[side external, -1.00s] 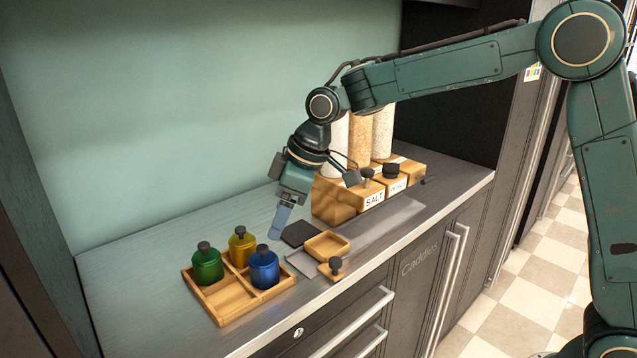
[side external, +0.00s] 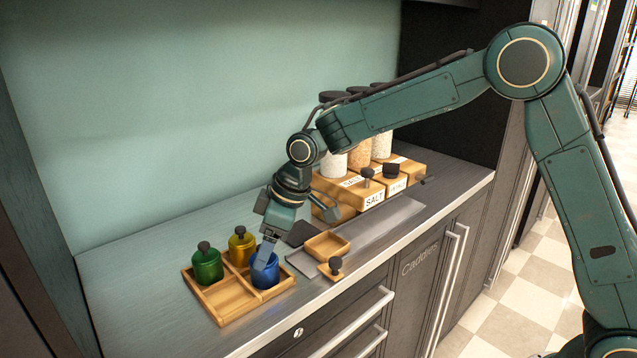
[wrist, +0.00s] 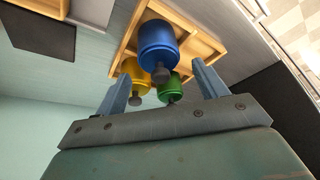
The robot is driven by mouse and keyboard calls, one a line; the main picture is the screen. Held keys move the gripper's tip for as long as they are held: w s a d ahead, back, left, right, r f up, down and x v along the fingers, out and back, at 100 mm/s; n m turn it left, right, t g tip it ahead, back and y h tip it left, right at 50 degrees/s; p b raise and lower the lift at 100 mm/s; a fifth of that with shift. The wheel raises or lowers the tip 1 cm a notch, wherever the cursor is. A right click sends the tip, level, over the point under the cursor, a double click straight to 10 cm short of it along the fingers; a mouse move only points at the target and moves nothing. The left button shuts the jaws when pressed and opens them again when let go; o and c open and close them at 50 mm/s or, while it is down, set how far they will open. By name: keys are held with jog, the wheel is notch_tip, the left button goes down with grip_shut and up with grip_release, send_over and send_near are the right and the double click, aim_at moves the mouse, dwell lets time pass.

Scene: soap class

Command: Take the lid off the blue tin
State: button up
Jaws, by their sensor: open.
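The blue tin (side external: 266,274) stands upright in the right compartment of a wooden tray (side external: 229,303). Its lid has a dark round knob, clear in the wrist view (wrist: 160,74) but hidden behind my fingers in the side view. My gripper (side external: 267,258) is open and empty, pointing down at the blue tin's top. In the wrist view its fingers (wrist: 163,88) are spread wide, with the knob between them in the picture. Whether a finger touches the tin cannot be told.
A green tin (side external: 207,266) and a yellow tin (side external: 242,246) stand in the same tray. To the right are a small wooden dish (side external: 327,245), a knobbed wooden lid (side external: 333,268), a dark mat (side external: 301,233) and a wooden rack of jars (side external: 374,190). The front tray compartment is empty.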

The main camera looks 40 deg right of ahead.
jog(key=shift+x, duration=0.75)
jog(key=c, duration=1)
